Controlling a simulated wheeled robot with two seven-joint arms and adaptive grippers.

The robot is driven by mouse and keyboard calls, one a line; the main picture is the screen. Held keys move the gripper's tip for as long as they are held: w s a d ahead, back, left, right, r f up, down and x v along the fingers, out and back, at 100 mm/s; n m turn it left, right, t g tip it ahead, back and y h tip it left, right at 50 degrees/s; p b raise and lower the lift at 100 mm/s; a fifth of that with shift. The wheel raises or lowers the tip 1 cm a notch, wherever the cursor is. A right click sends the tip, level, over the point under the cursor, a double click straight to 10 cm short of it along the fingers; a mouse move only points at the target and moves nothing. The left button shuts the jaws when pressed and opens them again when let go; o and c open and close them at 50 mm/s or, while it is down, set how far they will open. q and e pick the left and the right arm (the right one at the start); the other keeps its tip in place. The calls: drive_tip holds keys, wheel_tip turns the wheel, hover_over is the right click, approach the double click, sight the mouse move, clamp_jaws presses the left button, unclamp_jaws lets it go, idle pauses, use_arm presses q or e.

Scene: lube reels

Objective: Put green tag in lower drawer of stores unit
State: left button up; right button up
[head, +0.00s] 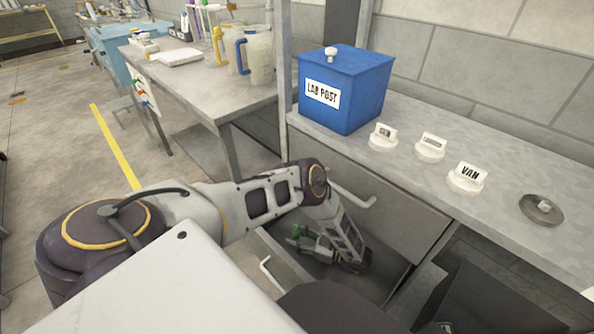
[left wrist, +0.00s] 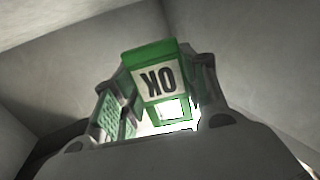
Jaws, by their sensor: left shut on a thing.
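The green tag (left wrist: 160,80) is a green-framed piece with a pale face lettered "OK", which reads upside down in the left wrist view. My left gripper (left wrist: 158,98) is shut on it, one finger on each side. In the head view a small green part of the tag (head: 297,231) shows at my left gripper (head: 306,242). The gripper reaches down into the open lower drawer (head: 284,287) of the stores unit (head: 400,207). Pale walls surround the tag in the left wrist view. I cannot tell whether it touches the drawer floor. My right gripper is not in view.
The upper drawer handle (head: 352,190) sticks out close to my left arm. On the counter (head: 500,150) stand a blue "LAB POST" box (head: 345,90), several white label holders, one reading "VAN" (head: 467,179), and a round metal dish (head: 541,209).

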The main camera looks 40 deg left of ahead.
use_arm(q)
drive_tip(key=shift+f, duration=0.1)
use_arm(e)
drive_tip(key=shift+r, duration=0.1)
use_arm(q)
drive_tip(key=shift+f, duration=0.1)
drive_tip(key=o, duration=0.8)
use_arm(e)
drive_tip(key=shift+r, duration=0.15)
use_arm(q)
drive_tip(key=shift+r, duration=0.25)
